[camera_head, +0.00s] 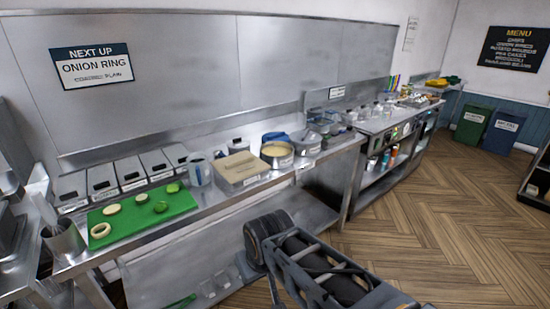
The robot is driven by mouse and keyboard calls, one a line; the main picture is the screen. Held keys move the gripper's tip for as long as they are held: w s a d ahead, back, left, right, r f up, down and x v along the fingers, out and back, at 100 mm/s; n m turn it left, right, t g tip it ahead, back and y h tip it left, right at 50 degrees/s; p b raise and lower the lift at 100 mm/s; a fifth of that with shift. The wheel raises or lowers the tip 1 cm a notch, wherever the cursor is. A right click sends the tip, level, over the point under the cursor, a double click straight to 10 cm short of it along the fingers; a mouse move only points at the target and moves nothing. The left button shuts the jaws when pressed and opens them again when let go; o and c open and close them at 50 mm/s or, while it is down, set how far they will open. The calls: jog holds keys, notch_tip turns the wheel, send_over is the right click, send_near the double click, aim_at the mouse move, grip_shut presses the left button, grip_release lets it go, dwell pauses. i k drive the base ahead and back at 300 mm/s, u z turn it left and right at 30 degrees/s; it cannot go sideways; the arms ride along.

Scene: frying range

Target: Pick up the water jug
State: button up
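A clear, bluish jug (199,171), which looks like the water jug, stands upright on the steel counter. It is just right of the green cutting board (135,220) and left of a labelled tub with a beige top (241,172). Its handle is too small to make out clearly. My dark arm shows at the bottom centre, in front of the counter and well apart from the jug. My gripper is not visible.
Cut onion and cucumber pieces lie on the green board. Labelled bins (103,183) stand behind it. A round pan with yellow contents (277,152) and grey containers stand to the right. The counter edge runs in front. Wooden floor (440,210) is open at right.

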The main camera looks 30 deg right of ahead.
aim_at(198, 168)
jog(key=z, duration=0.4)
jog(key=k, duration=0.3)
jog(key=u, duration=1.3)
jog(key=i, duration=1.6)
jog(key=z, duration=1.05)
jog(key=i, duration=0.25)
jog(key=z, duration=0.3)
